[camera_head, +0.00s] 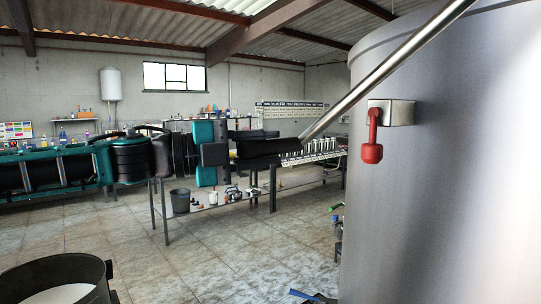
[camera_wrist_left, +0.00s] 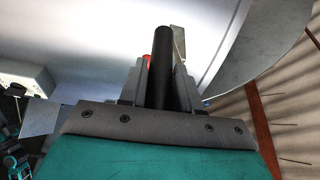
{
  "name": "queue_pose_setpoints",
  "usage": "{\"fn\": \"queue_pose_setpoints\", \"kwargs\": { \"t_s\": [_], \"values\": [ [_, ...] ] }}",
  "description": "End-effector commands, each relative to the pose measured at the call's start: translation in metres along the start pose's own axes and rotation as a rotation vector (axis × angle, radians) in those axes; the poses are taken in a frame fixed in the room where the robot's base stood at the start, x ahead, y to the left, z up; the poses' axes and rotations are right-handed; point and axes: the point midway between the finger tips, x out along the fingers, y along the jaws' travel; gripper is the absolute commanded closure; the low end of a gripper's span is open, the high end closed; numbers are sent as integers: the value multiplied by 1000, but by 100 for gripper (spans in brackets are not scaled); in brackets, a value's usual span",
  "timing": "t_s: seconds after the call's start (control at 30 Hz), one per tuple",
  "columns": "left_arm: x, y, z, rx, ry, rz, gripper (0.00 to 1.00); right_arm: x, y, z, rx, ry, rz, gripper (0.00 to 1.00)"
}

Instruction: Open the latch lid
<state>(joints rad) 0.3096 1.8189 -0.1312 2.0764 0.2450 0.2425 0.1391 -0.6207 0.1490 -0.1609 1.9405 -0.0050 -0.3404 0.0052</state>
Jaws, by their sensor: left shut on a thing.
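The large steel tank (camera_head: 460,190) fills the right side of the head view. A red-handled latch (camera_head: 371,150) hangs down from a metal bracket on its wall. A long steel bar (camera_head: 400,62) slants across in front of the tank and ends in a black grip (camera_head: 275,147). My left gripper (camera_head: 236,150) is shut on this grip, left of the tank. In the left wrist view the black grip (camera_wrist_left: 162,60) stands between the fingers, with a bit of red behind it. The lid's top and hinge are out of the head view. My right gripper is not in view.
A long metal table (camera_head: 300,182) with small items runs behind my left arm. A dark round bucket (camera_head: 60,280) stands at the lower left. Small tools lie low beside the tank (camera_head: 315,297). The tiled floor (camera_head: 215,250) between is mostly clear.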

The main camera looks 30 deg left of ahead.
Motion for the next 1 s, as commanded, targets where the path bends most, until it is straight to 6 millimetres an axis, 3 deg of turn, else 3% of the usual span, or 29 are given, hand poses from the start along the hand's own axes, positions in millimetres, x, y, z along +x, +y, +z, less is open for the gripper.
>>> {"fn": "queue_pose_setpoints", "kwargs": {
  "t_s": [0.03,0.3,0.83,0.87,1.0],
  "values": [
    [-1,-11,1,0,3,-2,100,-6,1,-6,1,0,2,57],
    [-6,-29,10,2,9,-1,100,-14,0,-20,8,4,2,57],
    [-7,-30,12,0,13,1,100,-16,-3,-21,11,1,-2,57],
    [-7,-30,12,0,13,2,66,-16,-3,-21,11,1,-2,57],
    [-7,-30,13,1,11,1,53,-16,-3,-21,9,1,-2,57]
  ]
}}
